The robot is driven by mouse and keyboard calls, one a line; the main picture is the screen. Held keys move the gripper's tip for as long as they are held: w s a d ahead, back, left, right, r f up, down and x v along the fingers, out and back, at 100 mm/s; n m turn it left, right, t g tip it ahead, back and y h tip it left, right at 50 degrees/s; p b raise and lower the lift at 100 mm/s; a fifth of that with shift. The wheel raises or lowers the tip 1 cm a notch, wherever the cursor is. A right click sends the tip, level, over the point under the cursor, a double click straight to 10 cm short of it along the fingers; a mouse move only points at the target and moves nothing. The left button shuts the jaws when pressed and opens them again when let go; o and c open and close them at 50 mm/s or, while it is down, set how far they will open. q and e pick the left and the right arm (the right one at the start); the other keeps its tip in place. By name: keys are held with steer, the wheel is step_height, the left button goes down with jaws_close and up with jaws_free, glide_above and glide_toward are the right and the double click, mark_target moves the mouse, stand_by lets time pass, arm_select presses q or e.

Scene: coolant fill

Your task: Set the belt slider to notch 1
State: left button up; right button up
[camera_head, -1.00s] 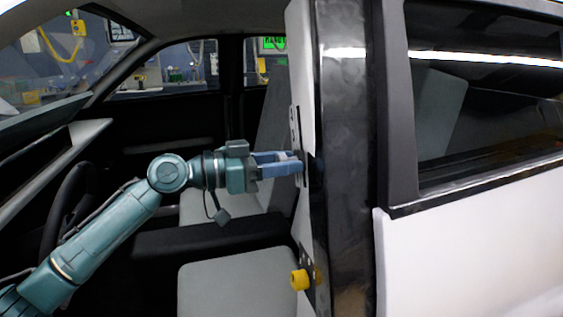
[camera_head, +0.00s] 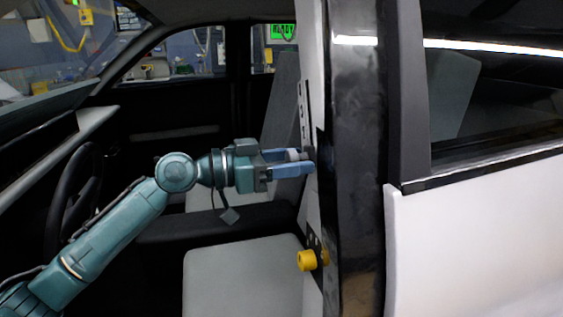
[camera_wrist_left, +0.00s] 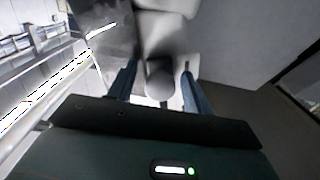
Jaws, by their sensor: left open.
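The belt slider's dark upright track (camera_head: 303,103) is on the light trim of the car's door pillar (camera_head: 357,150). My left gripper (camera_head: 304,161) reaches across the front of the cabin to the lower part of this track. Its blue fingers are open, one on each side of a pale grey knob (camera_head: 293,155), which seems to be the slider's. In the left wrist view the round knob (camera_wrist_left: 160,78) sits between the fingers (camera_wrist_left: 159,72), with gaps at its sides. The notch it is at is hidden by the gripper. My right gripper is out of view.
A yellow knob (camera_head: 307,260) sticks out lower on the pillar. A grey seat (camera_head: 240,280) and a steering wheel (camera_head: 70,195) are inside the car. The white rear door (camera_head: 470,245) is at the right. A green screen (camera_head: 283,31) shows behind the car.

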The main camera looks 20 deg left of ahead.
arm_select(q)
steer(key=b+v, duration=0.4)
steer(key=v, duration=0.9)
steer(key=shift+b, duration=0.35)
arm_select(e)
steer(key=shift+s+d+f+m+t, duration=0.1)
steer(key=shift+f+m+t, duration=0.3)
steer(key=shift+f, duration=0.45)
